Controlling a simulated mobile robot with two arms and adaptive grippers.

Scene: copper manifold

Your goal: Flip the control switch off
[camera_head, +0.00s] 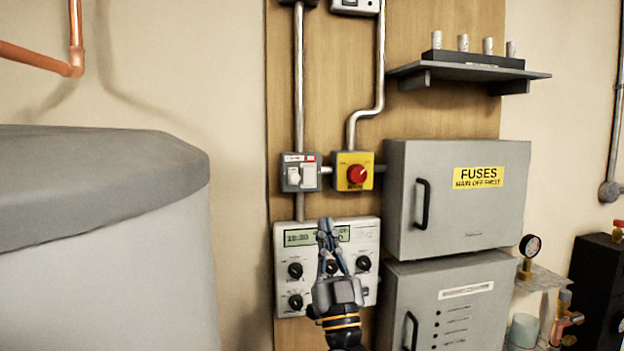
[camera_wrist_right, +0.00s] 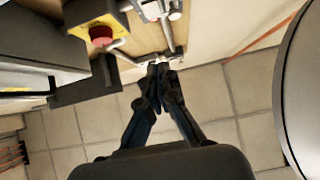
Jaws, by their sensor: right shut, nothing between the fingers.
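The control switch (camera_head: 300,173) is a grey box with a white rocker on the wooden board, left of a yellow box with a red rotary knob (camera_head: 357,174). My right gripper (camera_head: 325,226) is shut and empty. In the head view it overlaps the upper part of the white control panel (camera_head: 367,237), below and right of the switch. In the right wrist view the gripper's fingertips (camera_wrist_right: 160,68) meet near the board, with the red knob (camera_wrist_right: 101,35) at upper left. I cannot tell whether the fingers touch anything. My left gripper is out of view.
A grey fuse cabinet (camera_head: 490,205) with a black handle stands right of the switch, with another cabinet (camera_head: 480,310) below. A large grey tank (camera_head: 100,250) fills the left. A shelf (camera_head: 470,72) juts out at upper right. Metal conduits run up the board.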

